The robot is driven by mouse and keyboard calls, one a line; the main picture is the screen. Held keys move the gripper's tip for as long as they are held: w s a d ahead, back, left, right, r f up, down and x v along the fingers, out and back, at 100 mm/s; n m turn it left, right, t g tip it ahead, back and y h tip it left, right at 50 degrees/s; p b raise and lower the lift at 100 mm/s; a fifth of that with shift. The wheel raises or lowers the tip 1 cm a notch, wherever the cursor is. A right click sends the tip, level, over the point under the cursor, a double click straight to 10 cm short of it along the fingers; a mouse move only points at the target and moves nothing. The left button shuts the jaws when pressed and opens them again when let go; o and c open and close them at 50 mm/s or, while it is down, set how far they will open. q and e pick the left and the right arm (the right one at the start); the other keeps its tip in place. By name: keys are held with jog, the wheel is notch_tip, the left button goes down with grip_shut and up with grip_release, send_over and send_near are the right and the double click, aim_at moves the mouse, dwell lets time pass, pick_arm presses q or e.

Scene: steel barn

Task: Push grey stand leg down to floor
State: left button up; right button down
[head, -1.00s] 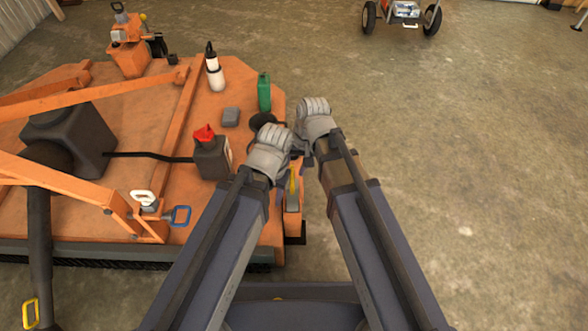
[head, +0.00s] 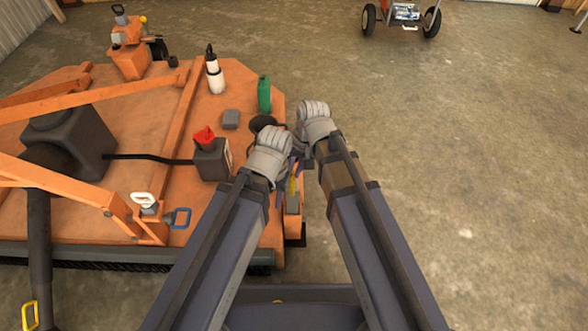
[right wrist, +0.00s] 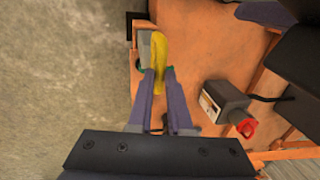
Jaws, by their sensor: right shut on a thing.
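An orange mower deck (head: 150,90) fills the left of the head view. At its right front corner is an orange bracket (head: 292,203) with a dark foot near the floor. A yellow handle (right wrist: 159,55) stands at this corner; it also shows in the head view (head: 293,187). My right gripper (right wrist: 157,74) is shut on the yellow handle. A grey part (right wrist: 145,45), possibly the stand leg, lies beside it, partly hidden. My left gripper (head: 284,163) is close beside the right one; its fingertips are mostly hidden behind its wrist.
A wheeled cart (head: 405,18) is at the back. The concrete floor (head: 460,160) to the right is clear.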

aim_at(296, 184)
dwell(0.8)
notch_tip(296, 184, down, 10)
jog(key=b, duration=1)
jog(key=shift+f, duration=0.2)
jog(key=c, duration=0.8)
grip_release()
jog(key=shift+c, duration=0.2)
jog(key=r+p, duration=0.2)
jog(key=d+r+p, duration=0.1)
jog(key=r+p, duration=0.4)
jog(key=shift+d+r, duration=0.25)
jog(key=shift+r, duration=0.1)
jog(key=shift+s, duration=0.1)
